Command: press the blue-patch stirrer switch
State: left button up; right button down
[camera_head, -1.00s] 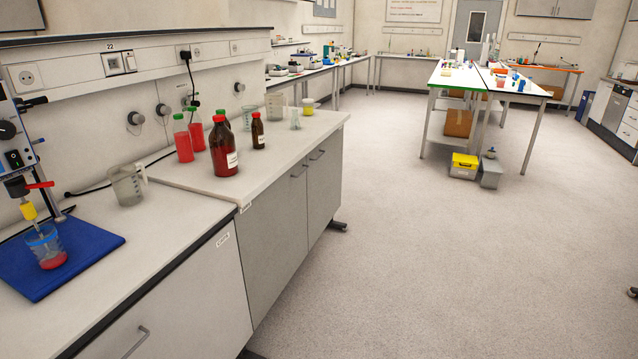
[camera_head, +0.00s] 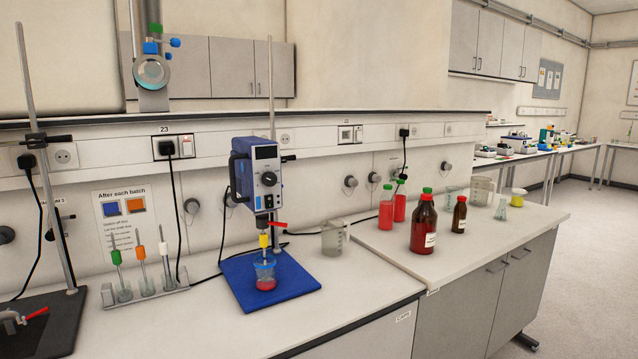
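A blue and black overhead stirrer (camera_head: 256,178) hangs on a stand at the middle of the bench. The beaker stands on a blue mat (camera_head: 296,285), the blue patch under the stirrer. Neither of my grippers is in view.
A rack of coloured stirrer rods (camera_head: 146,291) stands left of the mat, below a sign (camera_head: 126,219) with blue and orange squares. A clear jug (camera_head: 332,238) and red bottles (camera_head: 424,225) stand right. The bench front is clear. A plugged wall socket (camera_head: 173,147) is marked 23.

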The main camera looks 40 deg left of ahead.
aim_at(268, 199)
jog(key=u, duration=1.6)
